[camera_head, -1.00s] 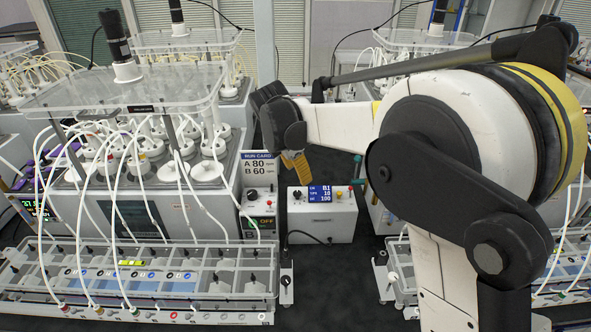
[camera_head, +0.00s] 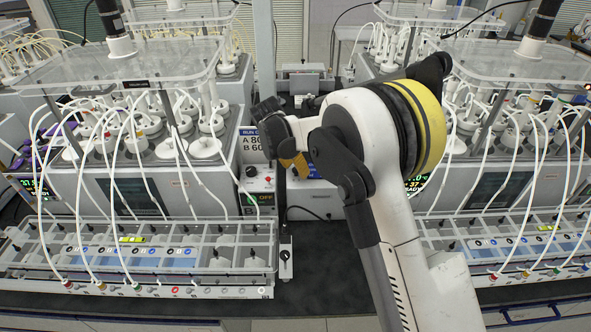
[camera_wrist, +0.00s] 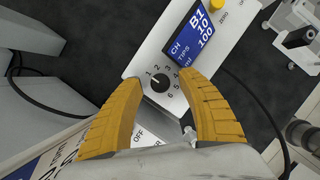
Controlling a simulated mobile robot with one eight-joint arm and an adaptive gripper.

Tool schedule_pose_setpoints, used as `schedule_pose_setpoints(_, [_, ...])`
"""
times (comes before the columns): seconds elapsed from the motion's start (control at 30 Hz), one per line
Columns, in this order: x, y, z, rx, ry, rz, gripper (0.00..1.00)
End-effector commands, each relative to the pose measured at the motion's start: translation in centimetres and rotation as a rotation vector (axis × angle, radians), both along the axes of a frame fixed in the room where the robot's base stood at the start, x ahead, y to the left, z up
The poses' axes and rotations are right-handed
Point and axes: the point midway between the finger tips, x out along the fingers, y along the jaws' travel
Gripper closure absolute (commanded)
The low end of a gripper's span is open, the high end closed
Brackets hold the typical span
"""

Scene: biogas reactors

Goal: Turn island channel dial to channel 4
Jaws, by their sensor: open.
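The channel dial (camera_wrist: 160,82) is a small black knob on the panel of a white box (camera_wrist: 140,60), with the numbers 1 to 6 around it. I cannot tell for sure which number its mark faces. A blue screen (camera_wrist: 193,35) beside it reads CH B1, 10 and 100. My gripper (camera_wrist: 163,80) is open, its two yellow fingers on either side of the dial in the picture; I see no contact. In the head view my gripper (camera_head: 294,165) hangs in front of the white box (camera_head: 312,200), and my arm hides most of that box and the dial.
Reactor trays (camera_head: 140,285) lie on the left and on the right. A black cable (camera_wrist: 60,105) runs beside the white box.

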Motion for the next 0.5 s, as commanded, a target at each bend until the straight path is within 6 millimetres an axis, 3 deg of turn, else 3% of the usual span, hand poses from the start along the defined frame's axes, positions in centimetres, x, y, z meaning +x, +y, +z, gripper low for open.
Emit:
schedule_pose_setpoints(0.27, [0.05,-0.05,-0.14,0.0,0.0,0.0,0.54])
schedule_pose_setpoints(0.43, [0.04,-0.04,-0.13,0.0,0.0,0.0,1.0])
schedule_pose_setpoints(0.5, [0.04,-0.04,-0.13,0.0,0.0,0.0,1.0])
